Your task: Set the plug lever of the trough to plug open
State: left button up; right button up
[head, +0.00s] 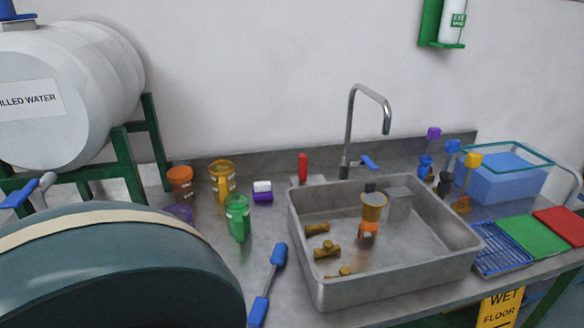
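The grey metal trough (392,279) is set into the bench right of centre. A red upright lever (303,167) stands behind its back left corner; it looks like the plug lever, but no marking is readable. A blue tap handle (369,162) sits at the base of the curved faucet (350,120) behind the trough. I cannot make out the drain plug. Neither of my grippers is in view.
Brass fittings (326,250) and an orange-and-brass piece (373,208) lie in the trough. A large dark green drum (110,275) fills the front left. A blue-ended tool (258,312) lies in front.

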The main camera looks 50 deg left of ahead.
aim_at(302, 157)
jog(key=k+u, duration=0.2)
jog(key=u, duration=0.2)
jog(key=k+j+u, duration=0.1)
jog(key=u, duration=0.35)
jog(key=k+l+u, duration=0.1)
jog(key=l+u, duration=0.25)
jog(key=k+l+u, duration=0.1)
jog(key=u, duration=0.3)
jog(key=l, duration=0.1)
